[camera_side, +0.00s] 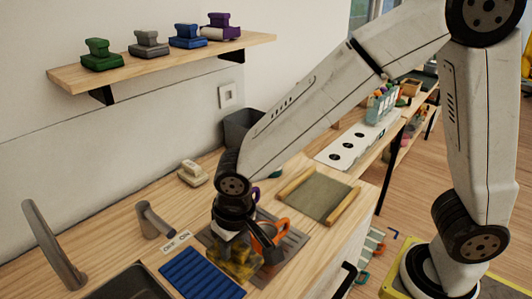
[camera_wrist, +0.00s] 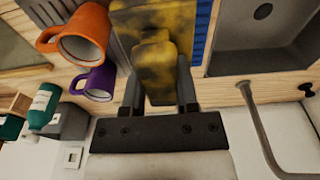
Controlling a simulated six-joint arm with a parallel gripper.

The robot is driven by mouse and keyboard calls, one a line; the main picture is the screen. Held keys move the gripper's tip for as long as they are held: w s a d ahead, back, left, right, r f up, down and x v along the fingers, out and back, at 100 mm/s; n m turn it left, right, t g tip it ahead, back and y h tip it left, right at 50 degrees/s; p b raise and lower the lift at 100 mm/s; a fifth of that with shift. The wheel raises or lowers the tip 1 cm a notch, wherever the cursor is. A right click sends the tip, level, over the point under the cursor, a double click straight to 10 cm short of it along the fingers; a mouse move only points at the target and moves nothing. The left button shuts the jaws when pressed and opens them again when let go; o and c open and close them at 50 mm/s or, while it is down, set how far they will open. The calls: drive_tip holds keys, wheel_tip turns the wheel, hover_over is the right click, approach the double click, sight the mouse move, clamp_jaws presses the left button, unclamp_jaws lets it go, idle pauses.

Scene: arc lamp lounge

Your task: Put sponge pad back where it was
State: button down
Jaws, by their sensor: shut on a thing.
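A yellow sponge pad with dark stains (camera_side: 235,262) is in my gripper (camera_side: 236,238), low over the counter beside the blue ribbed mat (camera_side: 203,276). In the wrist view the pad (camera_wrist: 150,18) has a knob-like handle, and the fingers of my gripper (camera_wrist: 158,92) are shut on it from both sides. The pad's underside is hidden, so I cannot tell whether it touches the surface below. Similar handled pads in green (camera_side: 101,56), grey (camera_side: 149,44), blue (camera_side: 188,37) and purple (camera_side: 220,27) sit on the wall shelf (camera_side: 165,58). A cream one (camera_side: 192,173) stands on the counter.
The sink (camera_side: 130,284), tap (camera_side: 52,245) and lever (camera_side: 154,220) are left. A wood-edged tray (camera_side: 318,194) lies right.

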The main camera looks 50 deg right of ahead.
sight(212, 248)
drive_tip(key=w, duration=0.1)
drive_tip(key=w+a+f, duration=0.1)
drive_tip(key=w+f, duration=0.1)
drive_tip(key=w, duration=0.1)
drive_tip(key=shift+a, duration=0.4)
drive_tip(key=w+f, duration=0.1)
drive_tip(key=f, duration=0.1)
drive_tip(key=w+a+f, duration=0.1)
drive_tip(key=w+f, duration=0.1)
drive_tip(key=shift+w+a+f, duration=0.1)
drive_tip(key=shift+a+f, duration=0.05)
drive_tip(key=shift+w+a+f, duration=0.2)
drive_tip(key=shift+w+f, duration=0.25)
drive_tip(key=shift+w+a+f, duration=0.1)
drive_tip(key=shift+w+f, duration=0.15)
drive_tip(key=shift+f, duration=1.6)
drive_tip(key=shift+f, duration=0.15)
drive_tip(key=shift+c, duration=1.8)
unclamp_jaws()
